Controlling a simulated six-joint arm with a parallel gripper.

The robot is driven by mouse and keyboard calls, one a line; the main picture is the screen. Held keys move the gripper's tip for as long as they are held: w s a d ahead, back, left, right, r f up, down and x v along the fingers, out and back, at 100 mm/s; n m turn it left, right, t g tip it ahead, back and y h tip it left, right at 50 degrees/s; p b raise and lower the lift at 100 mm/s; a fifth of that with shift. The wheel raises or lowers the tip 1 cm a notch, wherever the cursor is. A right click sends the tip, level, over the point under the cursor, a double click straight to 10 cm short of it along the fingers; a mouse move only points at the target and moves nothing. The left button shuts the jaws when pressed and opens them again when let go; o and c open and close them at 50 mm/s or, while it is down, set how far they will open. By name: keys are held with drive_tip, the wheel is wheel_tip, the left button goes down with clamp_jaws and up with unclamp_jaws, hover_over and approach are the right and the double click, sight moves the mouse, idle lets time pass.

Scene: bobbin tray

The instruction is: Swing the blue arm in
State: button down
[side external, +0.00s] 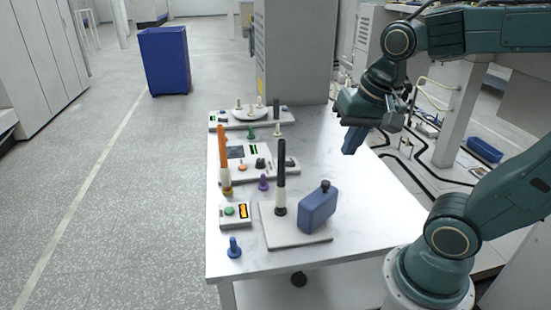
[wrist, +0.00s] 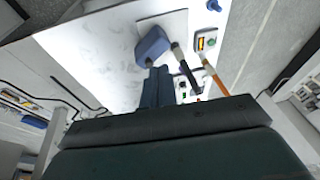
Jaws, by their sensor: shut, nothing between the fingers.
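A blue block-like piece (side external: 317,210) with a dark knob on top stands on a pale base plate (side external: 290,237) near the table's front. It is the likely blue arm, but I cannot make out its pivot. A black post (side external: 281,165) with a white lower part rises beside it on the left. In the wrist view the blue piece (wrist: 152,46) lies just beyond my fingertips, with the black post (wrist: 181,62) to its right. My gripper (side external: 349,150) is shut and empty, above the table's right edge, higher than the blue piece and apart from it.
An orange post (side external: 222,155), a small button box (side external: 235,214) and a blue peg (side external: 235,247) stand along the left edge. A control panel (side external: 258,166), a purple peg (side external: 263,182) and a round turntable (side external: 250,113) are farther back. The table's right side (side external: 345,185) is clear.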

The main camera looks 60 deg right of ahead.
drive_tip(key=w+d+f+m+g, duration=0.3)
drive_tip(key=d+f+m, duration=0.1)
drive_tip(key=m, duration=0.9)
drive_tip(key=w+d+f+m+g, duration=0.3)
drive_tip(key=d+m, duration=0.4)
drive_tip(key=m, duration=0.6)
drive_tip(key=shift+f+g, duration=0.5)
drive_tip(key=shift+f, duration=0.25)
drive_tip(key=shift+s+f, duration=0.1)
drive_tip(key=shift+f, duration=0.05)
hover_over(331, 194)
drive_tip(key=shift+f, duration=4.55)
